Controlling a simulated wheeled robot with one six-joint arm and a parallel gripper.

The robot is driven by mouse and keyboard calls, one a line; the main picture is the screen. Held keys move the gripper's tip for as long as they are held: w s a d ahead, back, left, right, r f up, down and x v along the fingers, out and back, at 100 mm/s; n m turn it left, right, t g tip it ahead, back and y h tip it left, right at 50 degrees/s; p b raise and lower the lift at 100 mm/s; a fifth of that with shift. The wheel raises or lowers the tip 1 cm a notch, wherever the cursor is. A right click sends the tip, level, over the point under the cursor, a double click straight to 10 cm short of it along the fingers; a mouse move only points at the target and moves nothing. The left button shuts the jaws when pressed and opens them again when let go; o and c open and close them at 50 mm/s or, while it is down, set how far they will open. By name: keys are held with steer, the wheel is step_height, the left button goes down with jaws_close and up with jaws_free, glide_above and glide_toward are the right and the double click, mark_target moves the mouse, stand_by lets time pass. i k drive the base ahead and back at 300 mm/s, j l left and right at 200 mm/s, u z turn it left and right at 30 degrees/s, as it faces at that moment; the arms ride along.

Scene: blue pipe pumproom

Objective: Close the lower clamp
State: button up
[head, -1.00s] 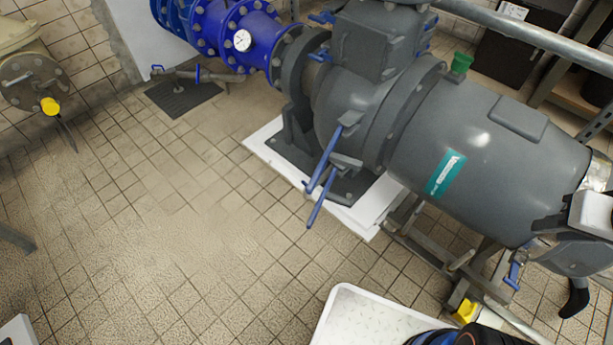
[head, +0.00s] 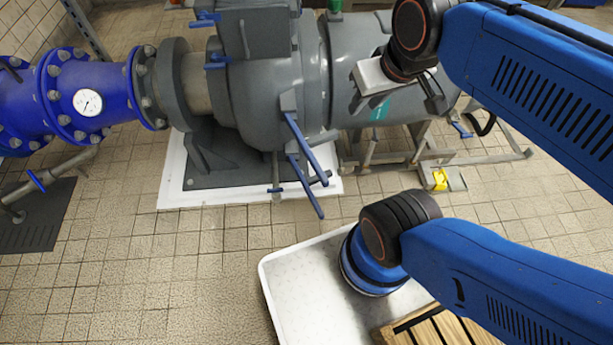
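The grey pump housing (head: 255,100) stands at the upper middle of the head view. Two long blue clamp levers show at its lower front. The upper lever (head: 304,146) slants down to the right from a grey bracket. The lower lever (head: 306,188) slants down and out from the housing just below it. I take this one as the lower clamp; its latch end is too small to read. My gripper (head: 385,98) is up and right of the levers, in front of the grey cylinder, apart from both levers. Its fingers are dark and partly hidden, so their opening is unclear.
A blue pipe (head: 105,85) with a gauge (head: 87,102) is at the left. More blue handles (head: 206,19) sit near the housing's top. A white base slab (head: 240,197) lies under the pump. A metal frame (head: 430,160) stands at right.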

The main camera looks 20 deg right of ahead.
mark_target(305, 183)
steer(key=j, duration=0.2)
steer(key=j+z, duration=0.1)
steer(key=z, duration=0.3)
steer(key=j+z, duration=0.1)
steer(key=z, duration=0.25)
steer(key=j+z, duration=0.2)
steer(key=j, duration=0.2)
steer(key=k+j+z, duration=0.2)
steer(key=j, duration=0.15)
steer(key=j+z, duration=0.15)
steer(key=j, duration=0.2)
steer(key=k+j+z, duration=0.2)
steer(key=j, duration=0.15)
steer(key=j+z, duration=0.2)
steer(key=j, duration=0.15)
steer(key=k+j, duration=0.2)
steer(key=j, duration=0.2)
steer(key=k+j, duration=0.2)
steer(key=j, duration=0.25)
steer(key=k+j, duration=0.2)
steer(key=j, duration=0.2)
steer(key=k+j+z, duration=0.1)
steer(key=j, duration=0.3)
steer(key=k, duration=0.1)
